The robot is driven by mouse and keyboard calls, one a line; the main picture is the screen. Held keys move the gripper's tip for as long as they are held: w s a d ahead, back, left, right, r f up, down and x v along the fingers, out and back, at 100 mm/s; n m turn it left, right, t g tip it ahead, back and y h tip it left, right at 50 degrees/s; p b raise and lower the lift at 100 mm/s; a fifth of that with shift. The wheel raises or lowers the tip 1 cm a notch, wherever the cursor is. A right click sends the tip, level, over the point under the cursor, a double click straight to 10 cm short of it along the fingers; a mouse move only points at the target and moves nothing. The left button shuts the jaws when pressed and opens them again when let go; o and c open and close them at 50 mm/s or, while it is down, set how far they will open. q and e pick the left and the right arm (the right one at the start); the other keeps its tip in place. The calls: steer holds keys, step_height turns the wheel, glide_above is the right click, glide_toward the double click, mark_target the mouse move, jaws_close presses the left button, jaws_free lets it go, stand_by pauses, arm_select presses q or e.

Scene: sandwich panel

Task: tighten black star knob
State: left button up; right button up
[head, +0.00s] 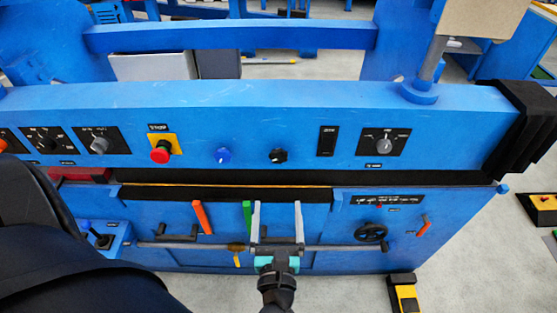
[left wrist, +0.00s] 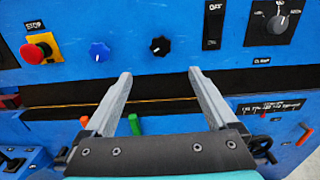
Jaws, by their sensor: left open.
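The black star knob (head: 278,156) sits on the front face of the blue upper panel, right of a blue star knob (head: 223,155). In the left wrist view the black knob (left wrist: 160,46) shows beyond the fingertips, roughly centred between them. My left gripper (head: 277,204) is open and empty, its two grey fingers pointing up towards the panel, below the black knob in the head view. The fingers also show in the left wrist view (left wrist: 160,74), apart from the knob. My right gripper is not in view.
A red stop button (head: 160,152) on a yellow plate is further left; a black rocker switch (head: 327,141) and a grey selector knob (head: 384,146) are to the right. Below lie a dark slot, orange (head: 202,217) and green handles (head: 247,217), and a black handwheel (head: 370,232).

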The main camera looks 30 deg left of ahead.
mark_target(278, 160)
arm_select(q)
steer(key=p+x, duration=0.1)
steer(key=x, duration=1.3)
steer(key=shift+w+a, duration=0.1)
steer(key=shift+w, duration=0.3)
steer(key=c, duration=1.4)
